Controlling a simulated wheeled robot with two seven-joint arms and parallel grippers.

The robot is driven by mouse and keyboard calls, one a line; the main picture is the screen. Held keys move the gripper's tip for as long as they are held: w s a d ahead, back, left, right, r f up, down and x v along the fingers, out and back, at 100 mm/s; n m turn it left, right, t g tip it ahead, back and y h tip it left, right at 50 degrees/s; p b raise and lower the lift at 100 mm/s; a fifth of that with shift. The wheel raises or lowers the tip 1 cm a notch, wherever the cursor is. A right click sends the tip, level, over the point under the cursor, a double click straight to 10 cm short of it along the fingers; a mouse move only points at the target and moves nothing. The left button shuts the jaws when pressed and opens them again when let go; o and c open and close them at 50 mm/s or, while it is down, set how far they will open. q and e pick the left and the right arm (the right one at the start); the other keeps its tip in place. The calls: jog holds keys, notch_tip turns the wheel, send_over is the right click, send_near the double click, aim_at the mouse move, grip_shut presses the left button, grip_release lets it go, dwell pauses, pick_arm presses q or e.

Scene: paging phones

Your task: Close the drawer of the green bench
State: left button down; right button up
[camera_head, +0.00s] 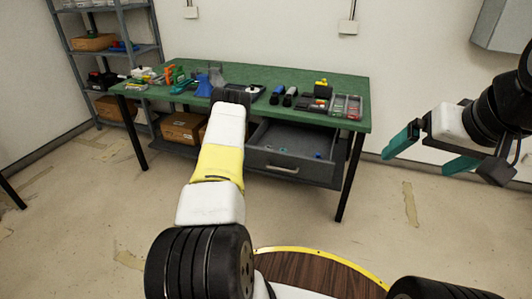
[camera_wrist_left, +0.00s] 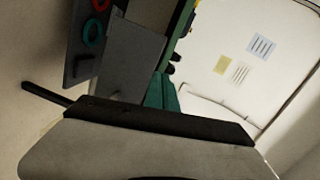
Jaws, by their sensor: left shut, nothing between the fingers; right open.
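The green bench (camera_head: 290,78) stands against the back wall. Its grey drawer (camera_head: 312,172) is pulled open under the right half of the top, with a pale handle on its front and a few small items inside. In the left wrist view the teal fingers of my left gripper (camera_wrist_left: 160,92) are together and empty, near grey panels and the green bench edge (camera_wrist_left: 181,28). My right gripper (camera_head: 430,153) is open and empty in the air, right of the bench.
Tools, small boxes and a divided tray (camera_head: 346,106) lie on the bench top. Cardboard boxes (camera_head: 183,127) sit on its lower shelf. A metal shelf unit (camera_head: 70,45) stands at the left. Floor right of the bench is clear. A round wooden surface (camera_head: 305,275) is in front.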

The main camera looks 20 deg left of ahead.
pick_arm(q)
jog(key=s+d+f+m+t+h, duration=0.1)
jog(key=s+d+f+m+h, duration=0.15)
jog(key=s+f, duration=0.45)
send_near(256, 159)
jog(key=shift+m+y, duration=0.25)
jog(key=shift+y, duration=0.1)
jog(key=w, duration=0.6)
jog(key=shift+w+d+f, duration=0.15)
jog(key=shift+w+d, duration=0.05)
jog(key=shift+w, duration=0.2)
jog(key=shift+w, duration=0.15)
